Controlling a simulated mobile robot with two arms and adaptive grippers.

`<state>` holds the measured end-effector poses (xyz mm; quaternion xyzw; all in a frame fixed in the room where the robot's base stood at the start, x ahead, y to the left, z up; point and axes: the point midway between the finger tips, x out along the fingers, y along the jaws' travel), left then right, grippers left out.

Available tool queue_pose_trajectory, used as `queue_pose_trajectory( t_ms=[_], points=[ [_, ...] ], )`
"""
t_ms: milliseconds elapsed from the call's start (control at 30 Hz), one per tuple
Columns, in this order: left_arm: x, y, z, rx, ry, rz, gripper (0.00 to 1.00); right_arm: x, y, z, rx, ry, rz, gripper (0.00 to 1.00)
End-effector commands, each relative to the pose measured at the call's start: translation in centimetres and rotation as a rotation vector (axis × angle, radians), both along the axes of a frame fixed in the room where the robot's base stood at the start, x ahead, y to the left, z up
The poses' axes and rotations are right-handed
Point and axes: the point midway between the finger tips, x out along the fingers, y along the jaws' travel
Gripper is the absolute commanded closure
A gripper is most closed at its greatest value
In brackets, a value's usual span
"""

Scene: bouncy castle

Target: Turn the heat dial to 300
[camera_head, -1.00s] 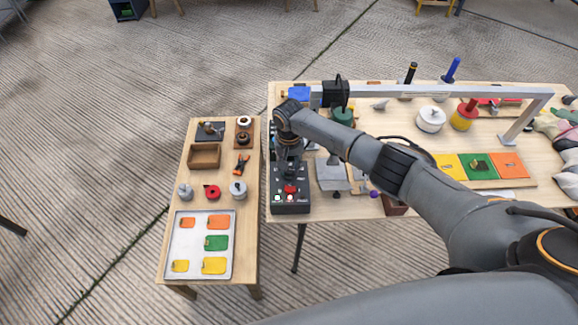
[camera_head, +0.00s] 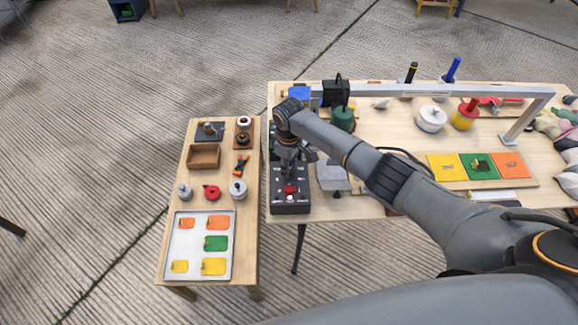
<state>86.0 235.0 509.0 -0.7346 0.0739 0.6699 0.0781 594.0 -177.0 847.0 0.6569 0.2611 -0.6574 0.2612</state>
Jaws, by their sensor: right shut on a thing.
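The control box (camera_head: 290,203) is a black panel at the left end of the large table. It has a red button (camera_head: 290,189) and small white markings on its top. My right gripper (camera_head: 289,170) points down onto the panel behind the red button. It is shut on what appears to be the heat dial, which the fingers hide. The dial's setting and the number 300 cannot be read. My left gripper is not in view.
A grey block (camera_head: 332,176) stands close to the right of the box. A grey metal frame (camera_head: 430,92) spans the large table. A small side table (camera_head: 247,215) with a white tray (camera_head: 190,262) stands left, across a narrow gap.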

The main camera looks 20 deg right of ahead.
Motion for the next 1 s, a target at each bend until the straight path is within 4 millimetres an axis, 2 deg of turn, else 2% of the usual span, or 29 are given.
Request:
queue_pose_trajectory(
  t_ms=[600,1000],
  points=[
    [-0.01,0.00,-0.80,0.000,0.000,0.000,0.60,0.07,0.03,0.00,0.001,-0.002,0.559,1.00],
    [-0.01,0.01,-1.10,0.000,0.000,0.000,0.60,0.07,0.03,0.05,0.001,-0.002,0.759,1.00]
  ],
)
